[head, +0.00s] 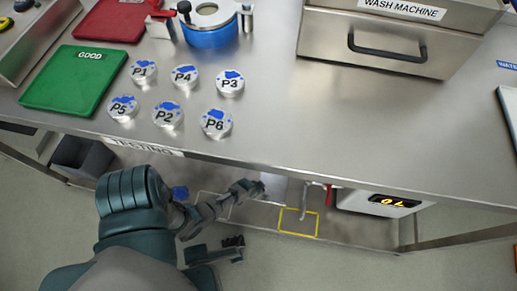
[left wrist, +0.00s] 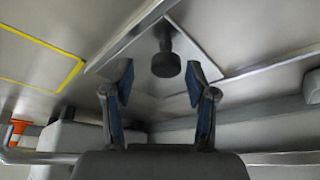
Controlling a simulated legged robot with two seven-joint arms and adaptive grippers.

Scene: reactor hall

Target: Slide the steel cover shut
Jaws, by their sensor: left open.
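The steel cover (left wrist: 200,40) is a flat square plate with a dark round knob (left wrist: 166,62) on it, in the left wrist view. My left gripper (left wrist: 158,84) is open, its two blue-padded fingers apart in front of the knob. The knob shows between and just beyond the fingertips; I cannot tell whether they touch it. In the head view my left gripper (head: 240,193) is below the bench's front edge, at the lower shelf, with part of the cover (head: 276,187) just beyond it. The bench edge hides the rest. My right gripper is not seen.
A yellow outlined square (head: 298,222) lies right of the gripper on the lower shelf. A white box with a lit display (head: 383,202) stands farther right. Above, the steel bench (head: 290,130) carries labelled round pieces (head: 164,114) and a green tray (head: 75,80).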

